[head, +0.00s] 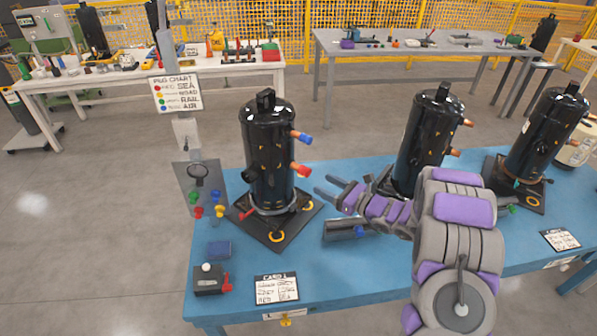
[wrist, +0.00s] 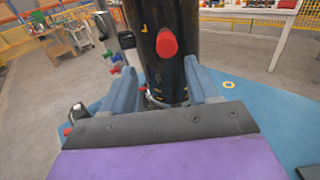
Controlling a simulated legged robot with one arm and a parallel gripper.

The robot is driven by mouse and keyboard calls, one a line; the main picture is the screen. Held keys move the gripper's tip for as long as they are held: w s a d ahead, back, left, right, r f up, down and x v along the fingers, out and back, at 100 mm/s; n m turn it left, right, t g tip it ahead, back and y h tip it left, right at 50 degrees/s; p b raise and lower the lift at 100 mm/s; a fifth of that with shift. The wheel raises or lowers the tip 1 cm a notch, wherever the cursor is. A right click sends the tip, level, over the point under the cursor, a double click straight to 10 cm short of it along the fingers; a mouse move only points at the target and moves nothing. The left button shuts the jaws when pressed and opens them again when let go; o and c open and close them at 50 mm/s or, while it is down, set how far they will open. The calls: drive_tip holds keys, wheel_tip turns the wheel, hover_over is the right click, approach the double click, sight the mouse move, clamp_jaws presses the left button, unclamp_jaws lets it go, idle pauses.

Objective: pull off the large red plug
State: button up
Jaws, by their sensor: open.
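The large red plug (head: 303,170) sits on the right side of the left black compressor (head: 268,150), below a blue plug (head: 304,138). In the wrist view the red plug (wrist: 166,43) faces me, above the space between the fingers and in front of the black compressor body (wrist: 170,75). My gripper (head: 326,186) is open and empty, just right of and slightly below the red plug. In the wrist view its two blue-grey fingers (wrist: 166,88) are spread apart, and the plug is not between them.
The blue table (head: 340,270) also holds two more black compressors (head: 424,140) to the right. A board with small coloured plugs (head: 206,200) and a sign (head: 176,93) stand at left. A small box with a red part (head: 209,281) and a card (head: 276,288) lie in front.

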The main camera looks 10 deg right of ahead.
sight(310, 173)
drive_tip(key=x, duration=0.5)
drive_tip(key=shift+w+a+r, duration=0.1)
drive_tip(key=shift+w+a, duration=0.05)
drive_tip(key=shift+w, duration=0.15)
drive_tip(key=shift+w+a+p, duration=0.15)
drive_tip(key=shift+w+p, duration=0.1)
drive_tip(key=shift+p, duration=0.1)
drive_tip(key=shift+w+d+p, duration=0.25)
drive_tip(key=shift+w+p, duration=0.1)
drive_tip(key=shift+w, duration=0.5)
drive_tip(key=shift+a, duration=1)
drive_tip(key=shift+d, duration=0.75)
drive_tip(key=shift+a, duration=0.6)
drive_tip(key=shift+w+d+p, duration=0.15)
drive_tip(key=shift+d+p, duration=0.25)
drive_tip(key=shift+d, duration=0.1)
